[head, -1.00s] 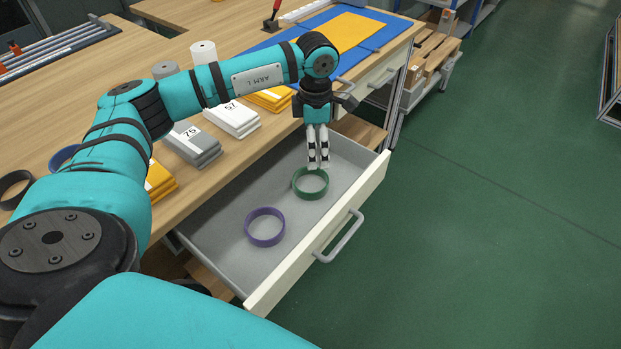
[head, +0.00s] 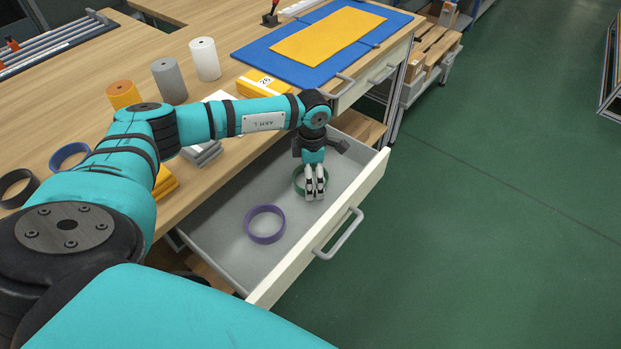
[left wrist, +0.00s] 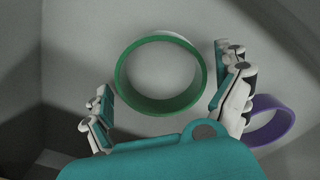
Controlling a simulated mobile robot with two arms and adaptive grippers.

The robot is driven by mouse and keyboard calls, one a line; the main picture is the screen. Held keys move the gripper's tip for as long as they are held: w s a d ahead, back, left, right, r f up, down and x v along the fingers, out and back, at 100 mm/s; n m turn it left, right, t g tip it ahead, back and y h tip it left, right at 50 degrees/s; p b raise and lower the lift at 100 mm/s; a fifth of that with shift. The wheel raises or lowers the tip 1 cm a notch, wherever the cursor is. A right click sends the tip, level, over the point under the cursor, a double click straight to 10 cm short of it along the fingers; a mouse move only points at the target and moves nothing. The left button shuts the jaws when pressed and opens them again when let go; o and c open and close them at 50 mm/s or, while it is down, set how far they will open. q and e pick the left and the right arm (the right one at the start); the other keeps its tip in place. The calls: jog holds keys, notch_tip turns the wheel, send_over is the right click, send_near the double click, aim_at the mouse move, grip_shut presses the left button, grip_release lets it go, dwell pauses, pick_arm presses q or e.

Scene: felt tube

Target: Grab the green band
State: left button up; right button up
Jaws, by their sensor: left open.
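The green band (head: 298,181) lies in the open drawer, partly hidden behind my left gripper in the head view. In the left wrist view the green band (left wrist: 122,78) shows as a whole ring. My left gripper (head: 315,196) points down at the band from above. In the left wrist view the left gripper (left wrist: 163,70) is open, with one finger on each side of the band and gaps between fingers and ring. I cannot tell its exact height over the drawer floor. My right gripper is not in view.
A purple band (head: 265,240) lies in the drawer (head: 225,210), and it also shows in the left wrist view (left wrist: 287,124). The drawer front with its handle (head: 340,235) stands at the right. Rolls, felt stacks and a blue mat (head: 260,55) are on the wooden bench.

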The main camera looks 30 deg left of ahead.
pick_arm(q)
jog(key=c, duration=0.7)
jog(key=shift+c, duration=0.2)
jog(key=shift+r, duration=0.15)
